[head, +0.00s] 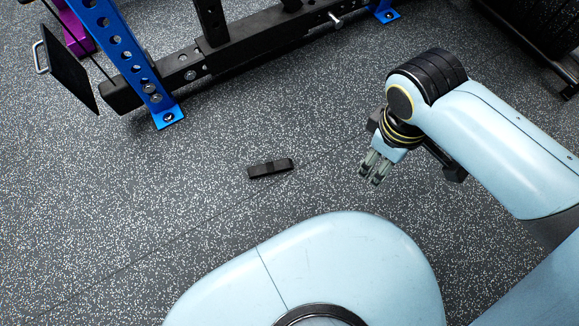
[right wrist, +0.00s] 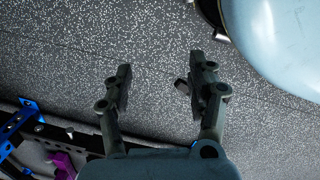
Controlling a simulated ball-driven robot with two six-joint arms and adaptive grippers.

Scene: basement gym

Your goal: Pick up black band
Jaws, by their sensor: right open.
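The black band (head: 270,168) lies as a small, folded dark strip on the speckled floor, near the middle of the head view. My right gripper (head: 372,174) is to the right of the band and apart from it, above the floor. In the right wrist view my right gripper (right wrist: 156,75) is open, with nothing held between its fingers. A dark piece that looks like the band (right wrist: 181,86) shows beside the right-hand finger there, partly hidden by it. My left gripper is not in view.
A rack with a blue upright (head: 128,62) and black base beam (head: 190,72) stands at the upper left. A black frame with dark round weights (head: 535,30) is at the upper right. The floor around the band is clear.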

